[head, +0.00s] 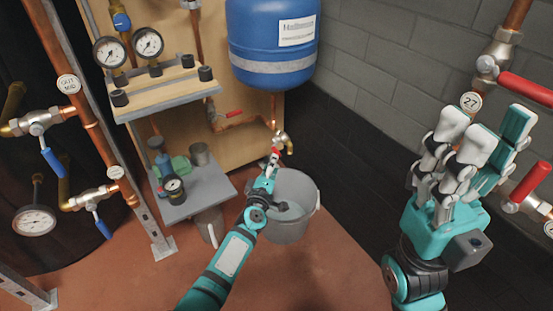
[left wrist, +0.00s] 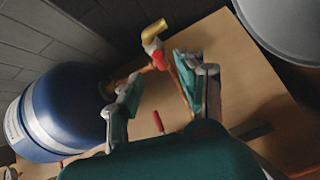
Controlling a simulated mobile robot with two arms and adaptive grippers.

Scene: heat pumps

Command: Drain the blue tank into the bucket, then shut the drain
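The blue tank (head: 272,35) hangs on the wooden panel in the head view and shows at left in the left wrist view (left wrist: 60,110). Below it is the brass drain tap (head: 282,140), also seen in the left wrist view (left wrist: 154,34) with a red part (left wrist: 160,60). The grey bucket (head: 308,222) stands on the floor below the tap. My left gripper (head: 272,160) is at the tap, its fingers spread around the red part in the left wrist view (left wrist: 166,70); contact is unclear. No stream of water is visible. My right gripper (head: 480,130) is open and empty at right.
Another red-handled valve (head: 232,114) sits left of the tap. Two gauges (head: 148,42) stand on an upper shelf. A lower grey shelf (head: 205,190) holds small items beside my left arm. Red-handled valves (head: 526,88) line the right wall near my right gripper.

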